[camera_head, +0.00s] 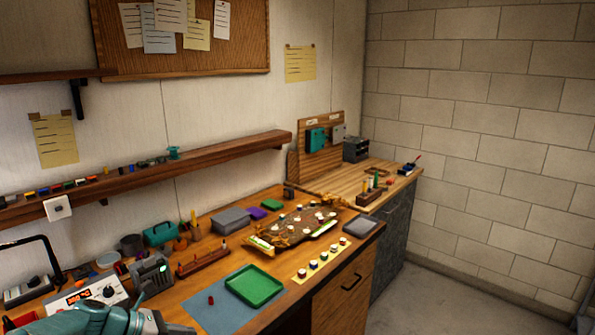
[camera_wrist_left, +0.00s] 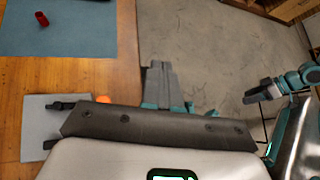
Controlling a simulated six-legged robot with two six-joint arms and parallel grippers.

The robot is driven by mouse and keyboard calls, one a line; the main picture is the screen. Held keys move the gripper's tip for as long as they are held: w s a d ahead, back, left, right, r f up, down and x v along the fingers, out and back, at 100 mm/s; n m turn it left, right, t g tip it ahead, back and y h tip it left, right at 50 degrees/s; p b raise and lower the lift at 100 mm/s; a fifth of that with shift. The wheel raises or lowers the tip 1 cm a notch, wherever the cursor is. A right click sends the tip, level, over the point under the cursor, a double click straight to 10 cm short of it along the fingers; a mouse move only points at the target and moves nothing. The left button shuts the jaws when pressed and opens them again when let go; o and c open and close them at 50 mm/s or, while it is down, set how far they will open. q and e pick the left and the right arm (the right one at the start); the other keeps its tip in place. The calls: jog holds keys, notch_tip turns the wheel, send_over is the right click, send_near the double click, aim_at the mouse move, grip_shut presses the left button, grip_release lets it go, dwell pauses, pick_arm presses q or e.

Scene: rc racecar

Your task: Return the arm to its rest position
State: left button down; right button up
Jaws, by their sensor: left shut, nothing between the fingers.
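My left arm (camera_head: 95,319), teal and grey, comes in at the bottom left corner of the head view, low over the near end of the wooden workbench (camera_head: 340,262). In the left wrist view the grey fingers of my left gripper (camera_wrist_left: 160,72) show near the middle, together and empty, with the floor behind them. Nothing is held. In the head view I cannot make out the fingers clearly.
A blue mat (camera_head: 212,308) on the bench holds a green tray (camera_head: 254,287) and a small red piece (camera_head: 211,300), also in the wrist view (camera_wrist_left: 42,19). A racecar chassis (camera_head: 300,222) stands farther back. A power supply (camera_head: 92,298) stands near my arm. The floor (camera_head: 450,290) is clear.

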pick_arm(q)
jog(key=s+d+f+m+g+y+b, duration=0.1)
jog(key=s+d+f+m+g, duration=0.1)
jog(key=s+d+f, duration=0.4)
jog(key=s+d+f+m+g+b, duration=0.1)
jog(key=s+f+m+g, duration=0.15)
jog(key=f, duration=0.55)
jog(key=s+d+f+m+g+y+b, duration=0.1)
jog(key=s+d+f, duration=0.3)
jog(key=s+f, duration=0.25)
pick_arm(e)
notch_tip(320, 180, down, 4)
jog(key=shift+w+r, duration=0.1)
jog(key=shift+w+a, duration=0.15)
jog(key=c, duration=0.4)
pick_arm(q)
jog(key=s+d+f+m+y, duration=0.1)
jog(key=s+f+m, duration=0.3)
jog(key=s+m, duration=0.4)
jog(key=s+d+f+m+y, duration=0.1)
jog(key=s+f+m, duration=0.3)
jog(key=s+m, duration=0.5)
jog(key=shift+s+d+m+t+y, duration=0.15)
jog(key=shift+d+m+t+y, duration=0.25)
jog(key=shift+m+y, duration=0.55)
jog(key=shift+s+r, duration=0.1)
